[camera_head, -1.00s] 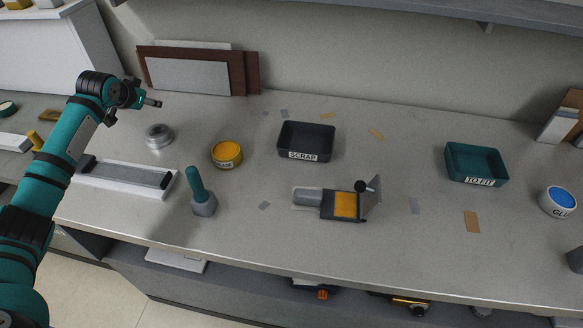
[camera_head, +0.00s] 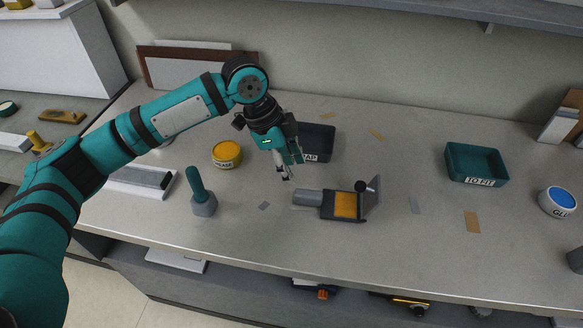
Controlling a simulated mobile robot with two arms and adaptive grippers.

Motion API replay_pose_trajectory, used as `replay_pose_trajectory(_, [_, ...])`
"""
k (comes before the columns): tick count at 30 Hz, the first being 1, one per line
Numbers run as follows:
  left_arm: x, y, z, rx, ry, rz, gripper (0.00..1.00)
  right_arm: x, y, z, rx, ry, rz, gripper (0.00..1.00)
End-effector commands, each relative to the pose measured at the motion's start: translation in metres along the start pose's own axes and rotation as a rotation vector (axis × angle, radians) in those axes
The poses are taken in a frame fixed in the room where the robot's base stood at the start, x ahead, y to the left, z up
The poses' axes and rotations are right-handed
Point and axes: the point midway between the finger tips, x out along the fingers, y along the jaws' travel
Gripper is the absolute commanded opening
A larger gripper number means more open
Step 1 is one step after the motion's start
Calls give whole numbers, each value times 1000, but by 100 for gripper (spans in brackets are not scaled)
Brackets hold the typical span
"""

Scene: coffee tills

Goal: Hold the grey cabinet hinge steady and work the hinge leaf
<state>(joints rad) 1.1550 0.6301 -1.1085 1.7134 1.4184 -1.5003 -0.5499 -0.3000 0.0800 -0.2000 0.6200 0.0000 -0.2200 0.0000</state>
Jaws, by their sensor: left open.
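The grey cabinet hinge (camera_head: 308,198) lies on the bench near the middle. It has a rounded grey part at its left end and a dark plate with an orange-yellow face (camera_head: 345,206). A thin grey hinge leaf (camera_head: 374,196) stands up at its right end, with a black knob (camera_head: 361,186) beside it. My left gripper (camera_head: 286,174) points down, open and empty, just above and left of the hinge's rounded end, apart from it. My right gripper is out of view.
My left arm partly hides the black SCRAP tray (camera_head: 322,138). A yellow tin (camera_head: 227,154) and a teal-handled tool (camera_head: 200,195) stand to the left. A teal TO FIT tray (camera_head: 477,164) and a glue pot (camera_head: 558,201) stand right. The bench right of the hinge is mostly clear.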

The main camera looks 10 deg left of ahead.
Motion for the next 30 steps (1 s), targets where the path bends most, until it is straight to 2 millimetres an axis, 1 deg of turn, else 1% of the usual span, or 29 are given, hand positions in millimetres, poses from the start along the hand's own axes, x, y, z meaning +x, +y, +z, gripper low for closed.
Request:
replay_pose_trajectory(3, [10, 8, -2, -3, 2, 32, 40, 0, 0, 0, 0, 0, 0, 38])
replay_pose_trajectory(8, [24, 9, -2, -5, 1, 36, 40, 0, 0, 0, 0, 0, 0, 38])
replay_pose_trajectory(18, [69, 11, -2, -7, 3, 35, 40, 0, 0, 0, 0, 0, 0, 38])
replay_pose_trajectory(24, [84, 10, -3, -6, 3, 33, 40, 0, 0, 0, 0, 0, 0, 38])
replay_pose_trajectory(27, [87, 10, -3, -5, 3, 31, 40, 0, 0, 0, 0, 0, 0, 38])
replay_pose_trajectory(29, [86, 10, -2, -5, 3, 30, 34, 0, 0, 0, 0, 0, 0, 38])
replay_pose_trajectory(30, [86, 10, -2, -5, 3, 30, 29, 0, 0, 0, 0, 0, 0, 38])
